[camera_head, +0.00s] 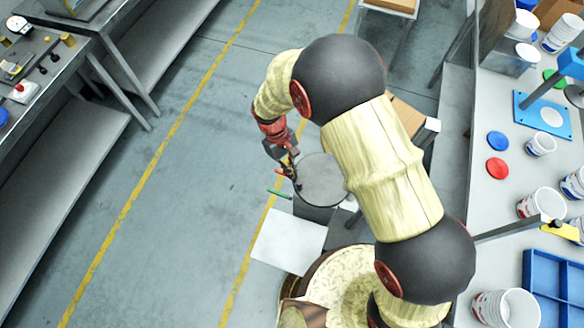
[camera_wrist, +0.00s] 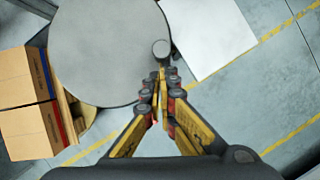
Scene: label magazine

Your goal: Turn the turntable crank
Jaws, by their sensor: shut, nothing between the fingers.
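The turntable (camera_head: 322,182) is a round, flat grey disc on a dark stand, partly behind my arm in the head view. It fills the upper left of the wrist view (camera_wrist: 105,45). A small round grey knob (camera_wrist: 161,48), which looks like the crank's handle, shows at the disc's right edge. My gripper (camera_wrist: 160,80) is shut and empty, its fingertips just below the knob in the wrist view. I cannot tell whether they touch it. In the head view my gripper (camera_head: 296,181) is at the disc's left edge. The crank's arm is hidden.
A white square panel (camera_head: 288,242) lies beside the turntable. A green bar (camera_head: 279,193) sticks out near my gripper. Cardboard boxes (camera_wrist: 25,130) are left of the disc in the wrist view. A bench (camera_head: 490,215) with tubs stands right; open floor (camera_head: 185,200) lies left.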

